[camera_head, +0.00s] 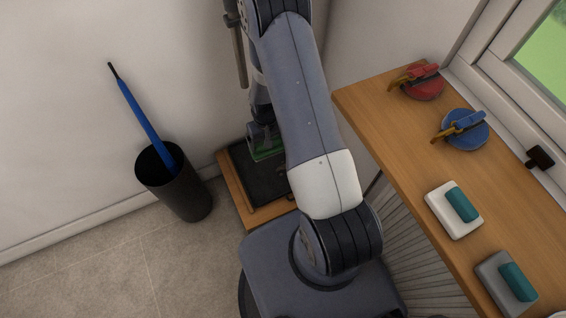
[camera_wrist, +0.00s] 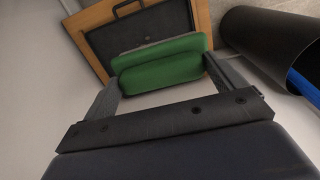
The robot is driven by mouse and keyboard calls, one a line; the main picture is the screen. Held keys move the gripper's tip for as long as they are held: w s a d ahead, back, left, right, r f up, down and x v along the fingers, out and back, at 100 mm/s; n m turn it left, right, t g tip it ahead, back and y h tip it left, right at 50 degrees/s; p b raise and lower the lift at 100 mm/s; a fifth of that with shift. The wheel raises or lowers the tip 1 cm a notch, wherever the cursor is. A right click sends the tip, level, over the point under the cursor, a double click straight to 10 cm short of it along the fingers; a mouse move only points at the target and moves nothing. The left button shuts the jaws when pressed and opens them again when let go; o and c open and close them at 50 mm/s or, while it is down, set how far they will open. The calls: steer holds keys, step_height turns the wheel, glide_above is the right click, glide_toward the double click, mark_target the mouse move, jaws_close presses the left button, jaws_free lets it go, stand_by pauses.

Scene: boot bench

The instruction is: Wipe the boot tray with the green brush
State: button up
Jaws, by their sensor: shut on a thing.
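The green brush (camera_wrist: 162,72) is held between the fingers of my gripper (camera_wrist: 170,85) in the wrist view. In the head view, my gripper (camera_head: 266,143) and the green brush (camera_head: 268,155) show partly behind my arm. The dark boot tray (camera_head: 243,172) lies on a wooden board, with its right side hidden by my arm. In the wrist view the boot tray (camera_wrist: 118,36) lies beyond the brush and shows a dark handle. The brush overlaps the near part of the tray; I cannot tell whether it touches it.
A black bin (camera_head: 186,196) with a blue umbrella (camera_head: 143,120) stands left of the tray. On the wooden bench (camera_head: 400,150) at right are a red tin (camera_head: 424,88), a blue tin (camera_head: 468,130), and white (camera_head: 447,218) and grey (camera_head: 493,274) blocks with teal tops. Floor at lower left is clear.

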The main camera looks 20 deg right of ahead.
steer(key=w+d+f+b, duration=0.2)
steer(key=f+b, duration=0.6)
steer(key=b, duration=0.2)
steer(key=w+d+f+b, duration=0.2)
steer(key=f+b, duration=0.7)
steer(key=b, duration=0.2)
steer(key=w+d+f+b, duration=0.2)
steer(key=d+f+b, duration=0.1)
steer(key=f+b, duration=0.6)
steer(key=shift+b, duration=0.8)
